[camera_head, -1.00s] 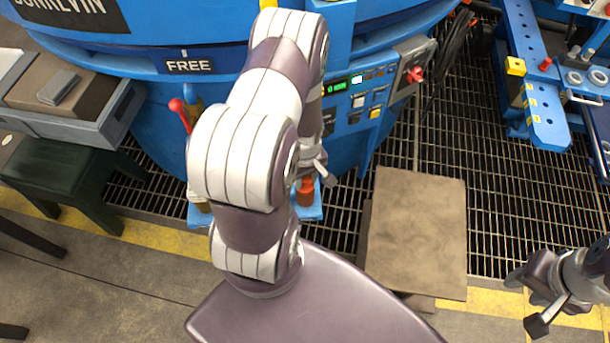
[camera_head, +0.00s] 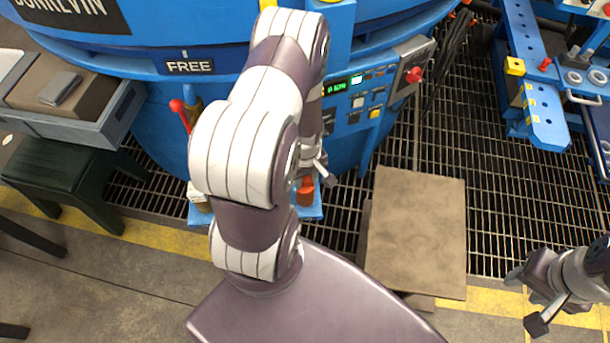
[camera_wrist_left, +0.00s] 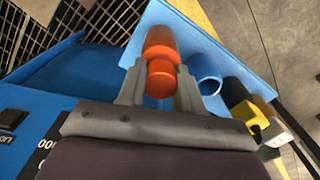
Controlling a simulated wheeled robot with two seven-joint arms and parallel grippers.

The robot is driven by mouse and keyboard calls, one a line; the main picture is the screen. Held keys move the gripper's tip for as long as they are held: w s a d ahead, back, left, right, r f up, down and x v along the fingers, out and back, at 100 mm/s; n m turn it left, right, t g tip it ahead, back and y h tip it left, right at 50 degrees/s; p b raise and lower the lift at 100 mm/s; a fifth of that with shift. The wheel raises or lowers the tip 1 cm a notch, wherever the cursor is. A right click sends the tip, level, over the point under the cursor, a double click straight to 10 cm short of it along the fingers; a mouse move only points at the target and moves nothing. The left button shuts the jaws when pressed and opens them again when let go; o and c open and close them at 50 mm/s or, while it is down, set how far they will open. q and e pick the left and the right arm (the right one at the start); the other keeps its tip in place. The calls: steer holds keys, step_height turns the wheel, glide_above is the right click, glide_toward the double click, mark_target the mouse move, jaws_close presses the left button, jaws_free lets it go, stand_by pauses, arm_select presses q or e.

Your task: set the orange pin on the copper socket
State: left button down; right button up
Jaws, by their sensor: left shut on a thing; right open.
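The orange pin (camera_wrist_left: 159,78) is between the two fingers of my left gripper (camera_wrist_left: 160,72) in the left wrist view, and the gripper is shut on it. In the head view the pin (camera_head: 306,182) shows just below my left gripper (camera_head: 314,174), above the small blue shelf (camera_head: 312,212) at the furnace's front. My right gripper (camera_head: 525,302) is open and empty at the lower right.
A blue tube (camera_wrist_left: 207,80) and a yellow-and-black part (camera_wrist_left: 240,100) stand beside the pin on the blue shelf. A red-knobbed lever (camera_head: 180,110) is left of my arm, a control panel (camera_head: 360,95) right. A brown plate (camera_head: 417,235) lies on the floor grating.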

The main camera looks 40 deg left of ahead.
stand_by(0.3)
arm_select(q)
steer(key=shift+f, duration=0.6)
stand_by(0.4)
steer(key=c, duration=1)
jaws_free()
steer(key=shift+c, duration=0.2)
step_height(320, 180, up, 11)
steer(key=p, duration=1)
steer(key=shift+r, duration=0.15)
